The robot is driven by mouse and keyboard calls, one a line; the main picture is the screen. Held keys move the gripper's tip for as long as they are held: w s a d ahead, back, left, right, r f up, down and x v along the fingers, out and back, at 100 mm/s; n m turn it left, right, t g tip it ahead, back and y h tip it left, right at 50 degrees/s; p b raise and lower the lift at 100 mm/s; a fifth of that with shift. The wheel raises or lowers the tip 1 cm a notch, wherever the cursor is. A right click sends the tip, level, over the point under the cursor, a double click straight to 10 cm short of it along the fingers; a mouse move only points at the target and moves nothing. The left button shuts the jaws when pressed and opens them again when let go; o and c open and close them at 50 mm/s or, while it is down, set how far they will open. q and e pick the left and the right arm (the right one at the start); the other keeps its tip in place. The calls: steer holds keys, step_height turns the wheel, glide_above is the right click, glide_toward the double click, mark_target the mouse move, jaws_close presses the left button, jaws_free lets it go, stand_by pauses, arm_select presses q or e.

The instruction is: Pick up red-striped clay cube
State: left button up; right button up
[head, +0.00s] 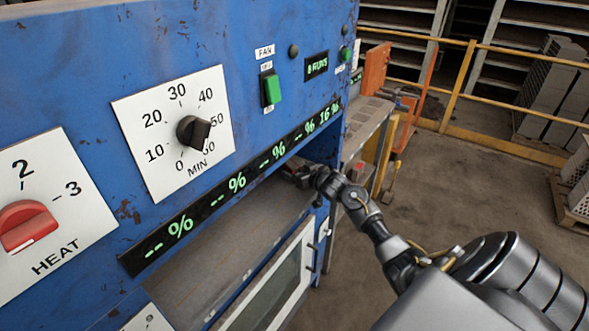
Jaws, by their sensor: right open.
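My right gripper (303,174) reaches in from the right, at the right end of the long opening under the blue oven's (90,75) display strip. It is open. Its fingertips are small, dark and partly in the shade of the opening, so I cannot tell whether anything lies between them. I cannot make out a red-striped clay cube clearly; the gripper and the oven front may hide it. My left gripper is not in view.
The oven front carries a red heat knob (28,226), a black timer dial (193,131) and a green switch (271,88). Below the opening is a framed glass door (268,292). A bench (366,120) stands behind at right. Yellow railings (459,80) and open floor (470,200) lie beyond.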

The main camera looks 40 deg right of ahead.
mark_target(291, 160)
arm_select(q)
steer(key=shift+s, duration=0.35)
arm_select(e)
steer(key=shift+w+f, duration=0.1)
steer(key=shift+w, duration=0.25)
steer(key=c, duration=0.9)
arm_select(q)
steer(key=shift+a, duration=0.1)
arm_select(e)
steer(key=shift+c, duration=0.8)
steer(key=shift+r, duration=0.4)
step_height(291, 160, up, 2)
steer(key=shift+d+r, duration=0.1)
steer(key=shift+r, duration=0.05)
arm_select(q)
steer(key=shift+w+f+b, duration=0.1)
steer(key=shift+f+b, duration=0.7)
steer(key=shift+b, duration=0.05)
arm_select(e)
steer(key=s+d+r, duration=0.7)
steer(key=s+r, duration=0.3)
steer(key=s, duration=0.1)
steer(key=shift+s+d, duration=0.25)
steer(key=shift+d, duration=0.05)
